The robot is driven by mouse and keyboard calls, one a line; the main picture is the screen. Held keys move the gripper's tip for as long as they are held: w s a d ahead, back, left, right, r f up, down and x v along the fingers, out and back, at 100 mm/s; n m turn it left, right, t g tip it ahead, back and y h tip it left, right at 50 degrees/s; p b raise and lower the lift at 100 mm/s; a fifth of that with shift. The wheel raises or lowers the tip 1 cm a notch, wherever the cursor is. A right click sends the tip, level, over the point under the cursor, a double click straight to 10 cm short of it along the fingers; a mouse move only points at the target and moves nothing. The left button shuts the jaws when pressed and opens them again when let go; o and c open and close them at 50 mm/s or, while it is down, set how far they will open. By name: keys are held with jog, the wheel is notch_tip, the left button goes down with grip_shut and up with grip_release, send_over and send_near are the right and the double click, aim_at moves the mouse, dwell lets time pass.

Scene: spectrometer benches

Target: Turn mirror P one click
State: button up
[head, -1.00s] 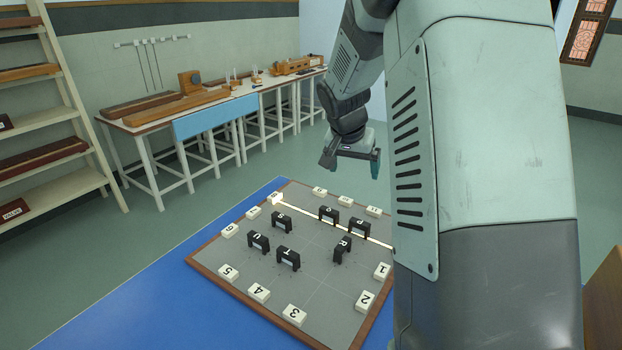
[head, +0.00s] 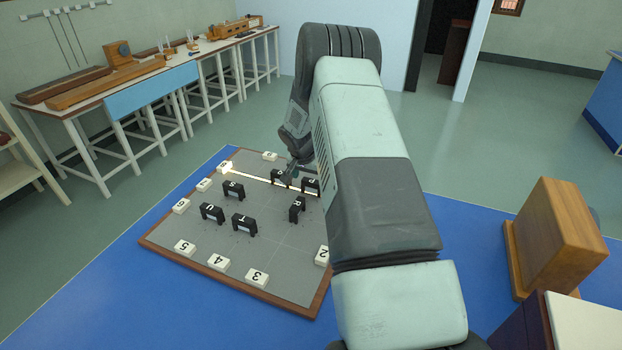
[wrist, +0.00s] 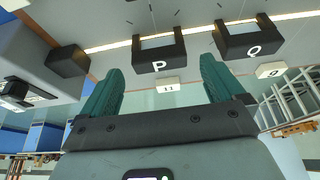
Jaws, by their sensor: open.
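Mirror P (wrist: 158,50) is a black block with a white letter and a pale window, standing on the grey board. In the head view mirror P (head: 310,185) is beside my arm, at the board's far side. My gripper (wrist: 160,67) is open and empty, with its two teal fingers pointing toward mirror P from its lettered side. One fingertip lies to each side of the block in the picture; I cannot tell whether either touches it. In the head view my gripper (head: 291,170) is low over the far edge and mostly hidden by my arm.
Mirror Q (wrist: 247,40) stands close to the right finger in the wrist view. A dark block (wrist: 68,61) stands to the left. A bright beam (head: 255,177) crosses the board (head: 285,265) by the mirrors.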

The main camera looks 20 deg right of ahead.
jog(key=shift+x, duration=1)
jog(key=shift+c, duration=0.2)
jog(key=c, duration=1)
jog(key=n, duration=0.2)
jog(key=n+t+y, duration=0.1)
jog(key=n, duration=0.1)
jog(key=shift+d+n+y, duration=0.15)
jog(key=shift+n+y, duration=0.85)
jog(key=shift+n, duration=1.3)
jog(key=shift+d, duration=0.1)
